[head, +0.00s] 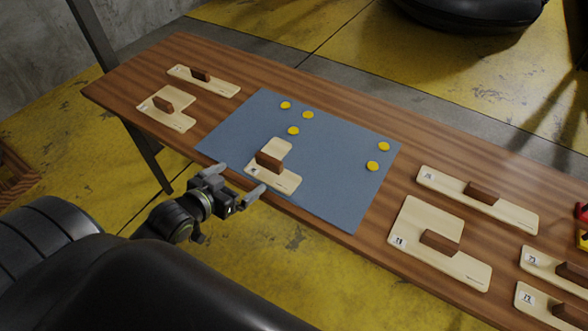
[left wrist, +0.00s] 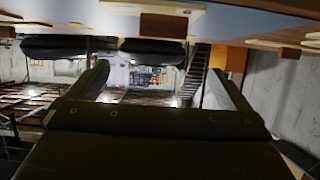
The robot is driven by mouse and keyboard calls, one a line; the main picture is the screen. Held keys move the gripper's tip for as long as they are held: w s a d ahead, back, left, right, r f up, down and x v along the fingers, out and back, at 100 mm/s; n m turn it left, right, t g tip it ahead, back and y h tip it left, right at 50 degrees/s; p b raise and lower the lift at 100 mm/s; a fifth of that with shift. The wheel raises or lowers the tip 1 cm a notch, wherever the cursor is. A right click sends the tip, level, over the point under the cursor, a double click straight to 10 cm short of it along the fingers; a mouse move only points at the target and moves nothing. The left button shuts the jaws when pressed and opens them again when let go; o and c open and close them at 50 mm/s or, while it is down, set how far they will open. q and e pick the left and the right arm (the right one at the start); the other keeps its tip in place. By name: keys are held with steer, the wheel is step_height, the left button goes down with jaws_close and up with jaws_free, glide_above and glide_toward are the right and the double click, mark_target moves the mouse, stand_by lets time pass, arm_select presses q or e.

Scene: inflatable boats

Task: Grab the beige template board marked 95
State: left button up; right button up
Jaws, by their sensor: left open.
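A beige template board (head: 284,180) with a brown block handle (head: 270,160) lies on the near edge of the blue mat. Its small label is too small to read, so I cannot confirm that it says 95. My left gripper (head: 238,182) is open and empty just in front of this board, at the table's near edge. Its fingertips are spread and hold nothing. In the left wrist view, a beige board (left wrist: 150,8) with a brown handle (left wrist: 163,25) shows at the top, beyond the two open fingers (left wrist: 157,78). My right gripper is not in view.
The blue mat (head: 335,150) bears several yellow discs (head: 308,115). Other beige boards lie on the wooden table (head: 440,145): two at the left (head: 172,118), several at the right (head: 455,265). Red and yellow items (head: 582,238) show at the right edge. The mat's middle is clear.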

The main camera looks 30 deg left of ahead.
arm_select(q)
glide_toward(271, 157)
steer(key=x, duration=0.6)
steer(key=shift+w+f, duration=0.15)
steer(key=shift+w, duration=0.1)
steer(key=shift+p+x, duration=0.5)
steer(key=shift+x, duration=1.65)
steer(key=shift+w+a+f, duration=0.1)
steer(key=shift+w+f, duration=0.3)
steer(key=shift+w, duration=0.15)
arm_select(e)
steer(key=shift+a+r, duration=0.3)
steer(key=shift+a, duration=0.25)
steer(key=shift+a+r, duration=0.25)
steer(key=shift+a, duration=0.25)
arm_select(q)
steer(key=c, duration=1.1)
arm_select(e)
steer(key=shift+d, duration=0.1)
